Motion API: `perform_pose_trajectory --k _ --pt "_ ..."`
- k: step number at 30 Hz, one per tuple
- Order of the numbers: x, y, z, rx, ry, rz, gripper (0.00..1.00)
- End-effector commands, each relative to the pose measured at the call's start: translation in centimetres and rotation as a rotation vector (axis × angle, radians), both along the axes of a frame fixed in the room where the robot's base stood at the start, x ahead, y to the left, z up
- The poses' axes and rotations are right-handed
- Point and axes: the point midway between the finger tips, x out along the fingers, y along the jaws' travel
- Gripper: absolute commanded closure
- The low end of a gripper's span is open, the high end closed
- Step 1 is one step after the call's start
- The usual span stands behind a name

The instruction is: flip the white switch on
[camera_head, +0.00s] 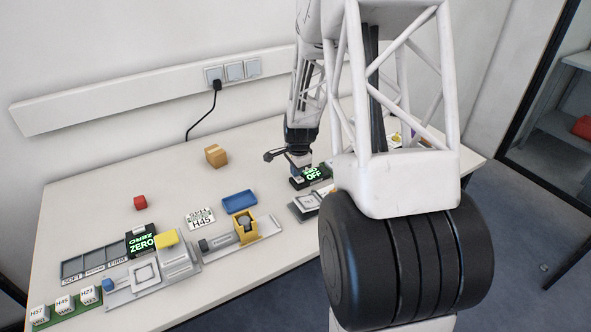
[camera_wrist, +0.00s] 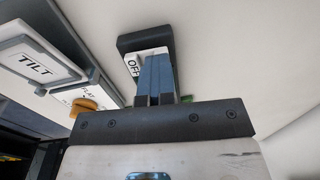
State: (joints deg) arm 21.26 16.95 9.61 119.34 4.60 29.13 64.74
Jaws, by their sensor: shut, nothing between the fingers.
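In the wrist view, the white switch (camera_wrist: 138,64) sits in a black housing (camera_wrist: 146,40) and carries the letters "OF", with the rest hidden by my fingers. My gripper (camera_wrist: 155,62) is shut and empty, its fingertips over or against the switch; I cannot tell whether they touch. In the head view, my gripper (camera_head: 298,164) is low over the table beside a black display (camera_head: 316,174) with green text reading "OFF". The switch is hard to make out there, close under the gripper.
A grey "TILT" plate (camera_wrist: 38,66) and an orange knob (camera_wrist: 82,106) lie left of the switch in the wrist view.

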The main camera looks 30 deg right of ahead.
Motion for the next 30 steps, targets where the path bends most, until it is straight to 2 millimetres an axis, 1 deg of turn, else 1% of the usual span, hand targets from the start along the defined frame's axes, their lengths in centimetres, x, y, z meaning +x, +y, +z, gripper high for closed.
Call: perform_pose_trajectory --k 1,7,21,26,30 --pt "-0.4 0.0 -0.1 0.001 0.004 -0.001 1.00" --pt "-0.9 0.0 0.0 0.001 0.004 0.000 1.00" --pt "-0.8 0.0 0.3 0.000 0.000 0.000 1.00" --pt "-0.9 0.0 0.7 0.000 -0.001 0.000 1.00" --pt "-1.0 0.0 1.5 -0.001 -0.002 0.000 1.00"
